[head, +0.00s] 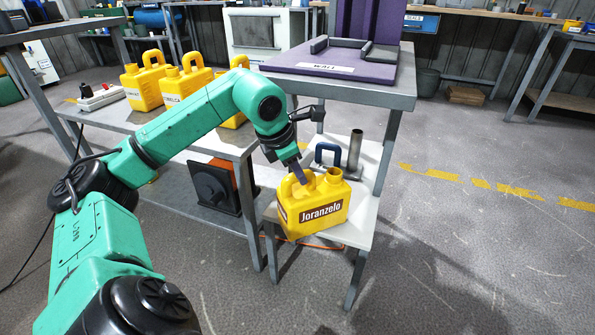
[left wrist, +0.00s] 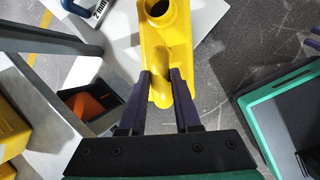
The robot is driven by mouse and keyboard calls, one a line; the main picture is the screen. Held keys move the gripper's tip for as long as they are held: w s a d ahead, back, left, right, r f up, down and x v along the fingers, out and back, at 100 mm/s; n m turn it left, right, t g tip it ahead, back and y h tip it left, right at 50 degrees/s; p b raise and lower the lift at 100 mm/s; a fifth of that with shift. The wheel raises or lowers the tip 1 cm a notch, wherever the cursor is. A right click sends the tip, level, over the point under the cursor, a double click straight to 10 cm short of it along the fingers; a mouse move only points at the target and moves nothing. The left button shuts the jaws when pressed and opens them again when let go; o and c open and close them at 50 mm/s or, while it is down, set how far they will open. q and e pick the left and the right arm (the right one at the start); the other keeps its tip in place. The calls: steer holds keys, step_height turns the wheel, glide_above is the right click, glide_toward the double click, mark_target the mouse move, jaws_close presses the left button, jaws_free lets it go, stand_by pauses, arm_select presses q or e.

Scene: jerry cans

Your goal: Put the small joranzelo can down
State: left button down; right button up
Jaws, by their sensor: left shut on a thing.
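The yellow Joranzelo can (head: 318,207) has a dark name label and is at the front of the low white shelf (head: 372,195) under the purple-topped stand. My left gripper (head: 298,174) comes down from above and is shut on the can's handle. In the left wrist view the fingers (left wrist: 160,76) sit on both sides of the handle, and the can (left wrist: 180,45) extends away with its round open mouth beyond. The can looks about upright. I cannot tell whether its bottom touches the shelf.
A blue-and-white object (head: 327,154) and a grey metal cylinder (head: 354,153) stand behind the can on the shelf. Several other yellow cans (head: 143,88) stand on the bench at left. The purple board (head: 335,68) is above. Open floor lies right.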

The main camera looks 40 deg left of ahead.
arm_select(q)
steer(key=c, duration=0.6)
jaws_free()
